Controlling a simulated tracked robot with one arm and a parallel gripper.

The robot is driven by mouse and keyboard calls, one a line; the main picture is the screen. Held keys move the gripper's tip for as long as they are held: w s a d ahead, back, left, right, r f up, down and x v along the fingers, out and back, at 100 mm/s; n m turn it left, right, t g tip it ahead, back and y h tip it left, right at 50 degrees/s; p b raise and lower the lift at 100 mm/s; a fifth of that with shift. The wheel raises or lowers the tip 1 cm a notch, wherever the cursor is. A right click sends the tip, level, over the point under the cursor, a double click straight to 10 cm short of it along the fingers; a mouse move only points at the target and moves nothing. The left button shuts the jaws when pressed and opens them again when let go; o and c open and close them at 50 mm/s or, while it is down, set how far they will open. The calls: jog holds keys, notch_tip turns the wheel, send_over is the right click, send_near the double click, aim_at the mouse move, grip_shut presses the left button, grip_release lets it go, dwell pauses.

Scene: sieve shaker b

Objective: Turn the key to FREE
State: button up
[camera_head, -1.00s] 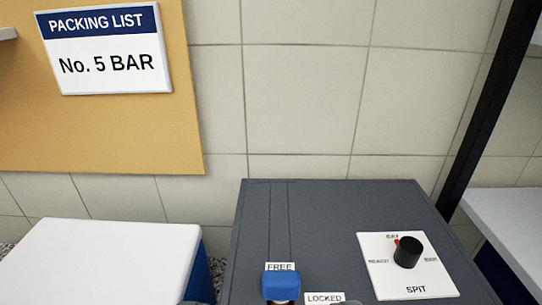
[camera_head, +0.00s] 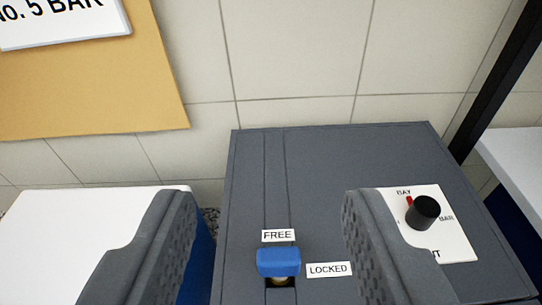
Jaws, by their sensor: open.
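The key has a blue head (camera_head: 279,262) on a brass-coloured stem, set in the top of the dark grey cabinet (camera_head: 320,165). A FREE label (camera_head: 278,236) lies just behind the key, and a LOCKED label (camera_head: 329,269) lies to its right. The blue head's long side runs left to right. My gripper (camera_head: 265,225) is open, with one finger to the left of the key and one to the right. Both fingers look apart from the key, and nothing is between them but the key's area below. The right finger hides part of the SPIT dial plate.
A black knob (camera_head: 424,212) with a red mark stands on a white plate (camera_head: 452,235) at the cabinet's right. A white-topped block (camera_head: 60,235) is at the left, a white shelf (camera_head: 515,160) at the right. A tiled wall and tan board (camera_head: 120,100) are behind.

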jog(key=w+m+g+p, duration=0.3)
jog(key=w+m+p, duration=0.1)
jog(key=w+p, duration=0.1)
jog(key=m+g+p, duration=1.2)
jog(key=m+p, duration=0.1)
send_over(280, 254)
notch_tip(280, 254, down, 8)
jog(key=shift+f+p, duration=0.65)
jog(key=shift+f, duration=4.6)
